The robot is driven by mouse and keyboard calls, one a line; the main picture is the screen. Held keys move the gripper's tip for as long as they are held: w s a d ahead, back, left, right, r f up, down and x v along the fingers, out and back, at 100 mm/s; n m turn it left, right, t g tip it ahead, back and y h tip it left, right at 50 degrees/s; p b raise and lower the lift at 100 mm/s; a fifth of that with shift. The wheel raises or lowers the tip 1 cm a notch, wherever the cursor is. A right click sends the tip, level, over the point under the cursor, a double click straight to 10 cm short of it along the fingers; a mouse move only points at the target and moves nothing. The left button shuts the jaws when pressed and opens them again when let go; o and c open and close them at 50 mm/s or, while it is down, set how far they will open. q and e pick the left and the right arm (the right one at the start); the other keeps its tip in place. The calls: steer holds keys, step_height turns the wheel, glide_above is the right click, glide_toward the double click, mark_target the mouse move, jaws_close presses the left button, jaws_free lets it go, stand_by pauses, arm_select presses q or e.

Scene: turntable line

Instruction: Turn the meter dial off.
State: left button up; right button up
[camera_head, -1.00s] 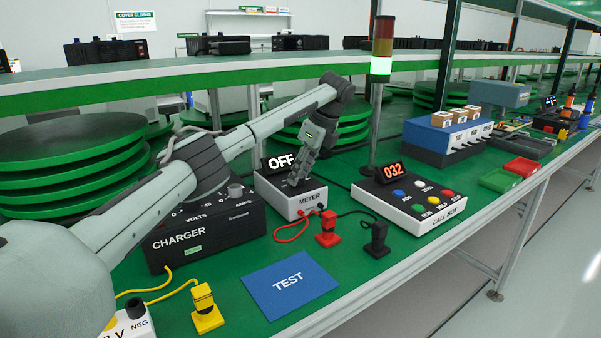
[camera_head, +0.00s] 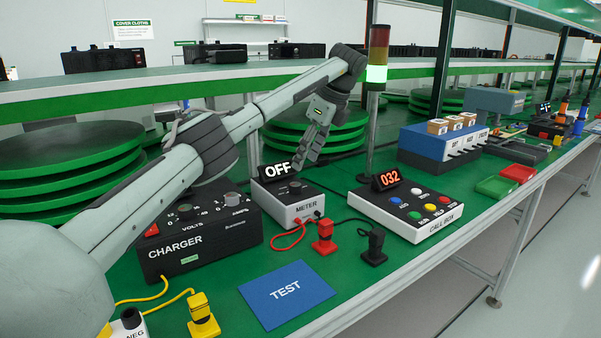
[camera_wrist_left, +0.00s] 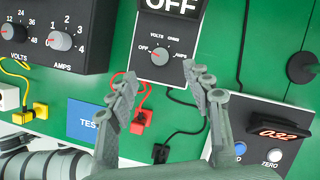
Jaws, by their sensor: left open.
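The meter (camera_head: 290,207) is a white box with a dark top, and its display (camera_head: 277,171) reads OFF. In the left wrist view the grey meter dial (camera_wrist_left: 160,56) sits below the display, and its mark appears turned to the left, toward the OFF label. My left gripper (camera_head: 303,160) is open and empty, above the meter and apart from the dial. In the left wrist view its fingers (camera_wrist_left: 159,76) stand on either side of the dial in the picture. My right gripper is not in view.
The charger (camera_head: 200,238) stands left of the meter, the call box (camera_head: 410,212) right of it. A red plug (camera_head: 323,237), a black plug (camera_head: 375,247), their leads and a blue TEST card (camera_head: 287,293) lie in front. A light tower (camera_head: 378,75) rises behind.

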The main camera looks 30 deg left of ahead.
arm_select(q)
steer(key=v, duration=0.4)
steer(key=shift+r, duration=0.1)
stand_by(0.3)
